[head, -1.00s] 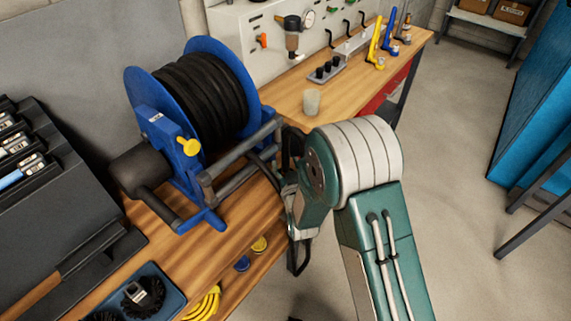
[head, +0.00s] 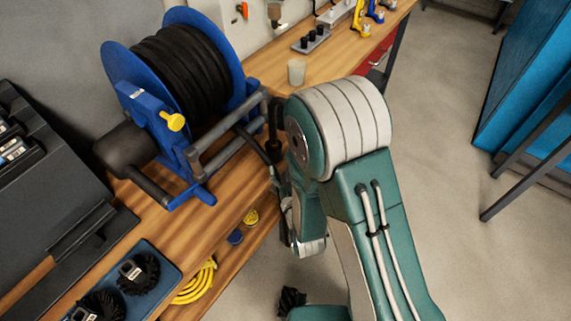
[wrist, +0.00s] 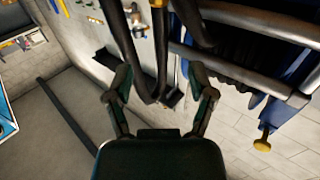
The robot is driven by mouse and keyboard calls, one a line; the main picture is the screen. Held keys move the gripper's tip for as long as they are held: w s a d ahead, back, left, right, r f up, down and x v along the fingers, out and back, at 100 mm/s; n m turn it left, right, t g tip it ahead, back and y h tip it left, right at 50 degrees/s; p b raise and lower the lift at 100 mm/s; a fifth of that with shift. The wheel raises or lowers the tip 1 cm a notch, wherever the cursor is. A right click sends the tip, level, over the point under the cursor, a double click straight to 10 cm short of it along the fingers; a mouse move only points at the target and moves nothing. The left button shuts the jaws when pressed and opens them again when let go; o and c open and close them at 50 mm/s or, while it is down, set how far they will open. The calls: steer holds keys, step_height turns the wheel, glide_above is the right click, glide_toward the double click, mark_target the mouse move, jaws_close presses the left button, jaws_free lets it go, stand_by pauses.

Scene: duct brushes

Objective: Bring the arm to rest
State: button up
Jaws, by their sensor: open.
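My arm, green with white bands, reaches up from the bottom right of the head view and folds down beside the bench. In the wrist view my gripper (wrist: 160,88) has its two green fingers spread apart. A dark bent hose or bar shows between and beyond them; I cannot tell its distance. I see nothing clearly held. In the head view the gripper's fingers cannot be made out. A small dark shape (head: 290,301) lies low beside the arm, too unclear to name.
A blue hose reel (head: 178,85) with a yellow knob stands on the wooden bench (head: 150,222), close left of the arm. A blue tray (head: 165,283) holds black brushes. A translucent cup (head: 296,72) stands behind. Open floor (head: 440,130) lies right, towards a blue cabinet (head: 525,85).

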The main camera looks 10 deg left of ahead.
steer(key=shift+d, duration=0.1)
steer(key=w+d+r+m+g+h, duration=0.3)
steer(key=d+r+g+h, duration=0.15)
steer(key=d+r, duration=0.85)
steer(key=s+d+r+m+g+h, duration=0.1)
steer(key=s+d+r, duration=0.3)
steer(key=s, duration=0.6)
steer(key=s+d+r+m+g+h, duration=0.1)
steer(key=s+d+r+g+h, duration=0.2)
steer(key=s+d, duration=0.6)
steer(key=shift+s+d+r+m+g, duration=0.2)
steer(key=shift+s+r+m+g, duration=0.1)
steer(key=shift+s+r+g, duration=0.45)
steer(key=shift+w+f, duration=0.1)
steer(key=shift+w, duration=0.15)
steer(key=shift+c, duration=0.4)
